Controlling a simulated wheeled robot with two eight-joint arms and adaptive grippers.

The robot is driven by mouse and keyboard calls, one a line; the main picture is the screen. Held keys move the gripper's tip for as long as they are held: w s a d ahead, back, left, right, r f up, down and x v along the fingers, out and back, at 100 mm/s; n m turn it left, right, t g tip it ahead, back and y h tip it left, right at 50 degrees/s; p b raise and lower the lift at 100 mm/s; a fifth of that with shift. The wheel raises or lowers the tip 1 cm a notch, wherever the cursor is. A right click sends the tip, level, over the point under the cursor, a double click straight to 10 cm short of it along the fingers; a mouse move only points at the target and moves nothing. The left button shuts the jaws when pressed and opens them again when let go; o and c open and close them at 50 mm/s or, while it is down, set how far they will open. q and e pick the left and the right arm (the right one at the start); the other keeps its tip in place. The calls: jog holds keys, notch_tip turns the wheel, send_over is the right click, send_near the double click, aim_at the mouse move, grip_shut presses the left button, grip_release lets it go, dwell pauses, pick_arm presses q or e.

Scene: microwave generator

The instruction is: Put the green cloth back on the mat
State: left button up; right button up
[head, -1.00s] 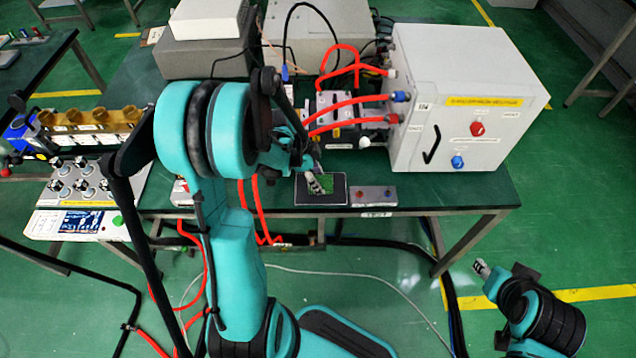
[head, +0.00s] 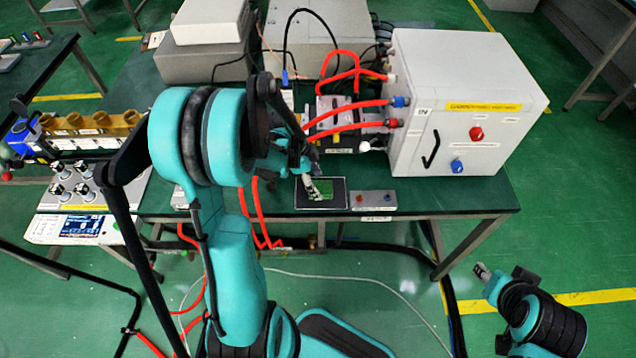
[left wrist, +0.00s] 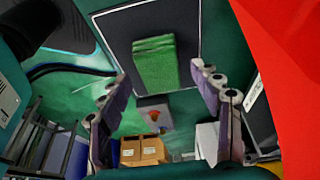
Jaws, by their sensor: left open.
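The green cloth (head: 325,187) lies on the dark, light-edged mat (head: 336,202) at the table's front edge. In the left wrist view the cloth (left wrist: 155,62) is a folded block, within the outline of the mat (left wrist: 115,30). My left gripper (head: 312,190) is over the mat's left part and partly hides the cloth. In the left wrist view its fingers (left wrist: 158,85) are spread wide, with the cloth beyond the gap between them. I cannot tell how far the tips are above it. My right gripper (head: 482,270) is low at the right, away from the table; its jaws are too small to read.
A small grey box with buttons (head: 373,200) sits just right of the mat. A large white cabinet (head: 455,110) stands behind at the right, with red hoses (head: 345,112) running to a device (head: 340,140) behind the mat. Grey boxes (head: 205,60) stand at the back.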

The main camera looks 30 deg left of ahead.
pick_arm(q)
jog(key=p+v, duration=0.3)
jog(key=v, duration=0.7)
jog(key=s+d+r+n+t+y, duration=0.1)
jog(key=s+d+r+n+t, duration=0.1)
jog(key=s+d+r+n, duration=0.2)
jog(key=s+d+r+n+t+y, duration=0.2)
jog(key=s+d+r+n+t, duration=0.1)
jog(key=d+n, duration=0.4)
jog(key=s+d+r, duration=0.1)
jog(key=d+r, duration=0.1)
jog(key=d, duration=0.1)
jog(key=shift+s+d+r+n, duration=0.25)
jog(key=shift+s+d+n, duration=0.15)
